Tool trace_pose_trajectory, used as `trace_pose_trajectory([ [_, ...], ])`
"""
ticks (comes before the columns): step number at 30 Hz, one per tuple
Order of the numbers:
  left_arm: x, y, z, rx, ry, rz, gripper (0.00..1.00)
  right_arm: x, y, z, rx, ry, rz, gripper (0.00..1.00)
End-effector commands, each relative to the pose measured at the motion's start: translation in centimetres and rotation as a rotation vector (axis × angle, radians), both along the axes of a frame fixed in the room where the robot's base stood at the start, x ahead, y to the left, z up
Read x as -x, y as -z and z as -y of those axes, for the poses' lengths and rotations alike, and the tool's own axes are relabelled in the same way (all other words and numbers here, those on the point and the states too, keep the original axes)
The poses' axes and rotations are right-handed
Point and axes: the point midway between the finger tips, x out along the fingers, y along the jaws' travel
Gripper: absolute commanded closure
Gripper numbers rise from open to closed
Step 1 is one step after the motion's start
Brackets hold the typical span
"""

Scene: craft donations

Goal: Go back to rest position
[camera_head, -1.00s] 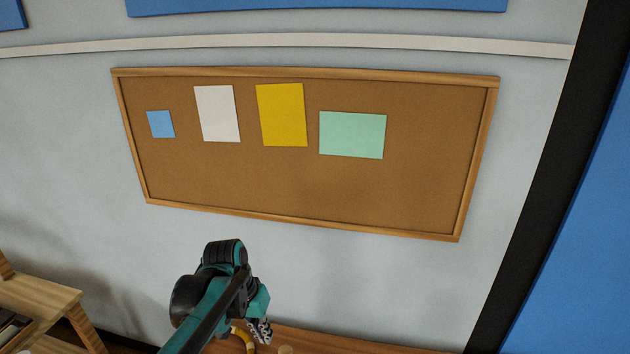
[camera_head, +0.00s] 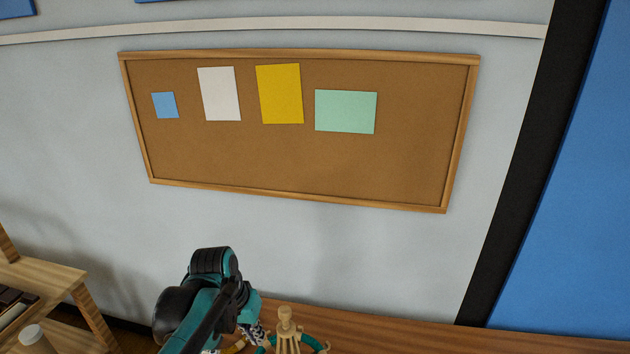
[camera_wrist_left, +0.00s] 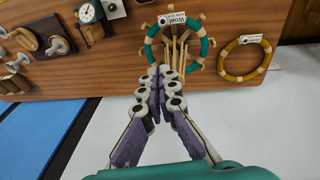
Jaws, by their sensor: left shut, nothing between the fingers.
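My left gripper (camera_wrist_left: 158,88) is shut and empty in the left wrist view, its fingertips together. Past the fingertips, a wooden stand with pegs holding a teal ring (camera_wrist_left: 205,45) with a white "Wool" tag sits on the wooden table (camera_wrist_left: 110,75). I cannot tell whether the fingertips touch it. In the head view the left gripper (camera_head: 255,332) is partly hidden behind my arm at the lower edge, beside the wooden stand (camera_head: 286,325). My right gripper is in neither view.
A yellow ring (camera_wrist_left: 226,62) with a tag lies on the table, right of the teal ring. A scale-like dial (camera_wrist_left: 88,13) and wooden-handled tools stand at the left. A corkboard (camera_head: 300,160) with paper sheets hangs on the wall. A wooden shelf (camera_head: 55,275) is at lower left.

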Motion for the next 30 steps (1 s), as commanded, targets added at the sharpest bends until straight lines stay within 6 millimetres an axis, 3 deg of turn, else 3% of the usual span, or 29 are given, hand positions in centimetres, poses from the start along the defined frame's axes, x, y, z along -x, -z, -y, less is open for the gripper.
trace_pose_trajectory([
  [1,0.5,1.2,-0.1,-0.004,-0.005,0.011,1.0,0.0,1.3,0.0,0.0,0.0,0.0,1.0],
  [8,2.6,5.2,-1.0,-0.024,-0.043,0.084,1.0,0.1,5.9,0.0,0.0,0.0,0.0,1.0],
  [11,4.0,8.1,-1.5,-0.035,-0.065,0.132,1.0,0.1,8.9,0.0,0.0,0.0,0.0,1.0],
  [21,9.5,20.9,-3.7,-0.08,-0.154,0.345,1.0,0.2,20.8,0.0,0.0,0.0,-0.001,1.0],
  [25,10.8,24.4,-4.3,-0.09,-0.177,0.409,1.0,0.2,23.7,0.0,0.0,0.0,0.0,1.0],
  [30,11.5,26.4,-4.7,-0.097,-0.19,0.451,1.0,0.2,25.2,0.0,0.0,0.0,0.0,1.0],
])
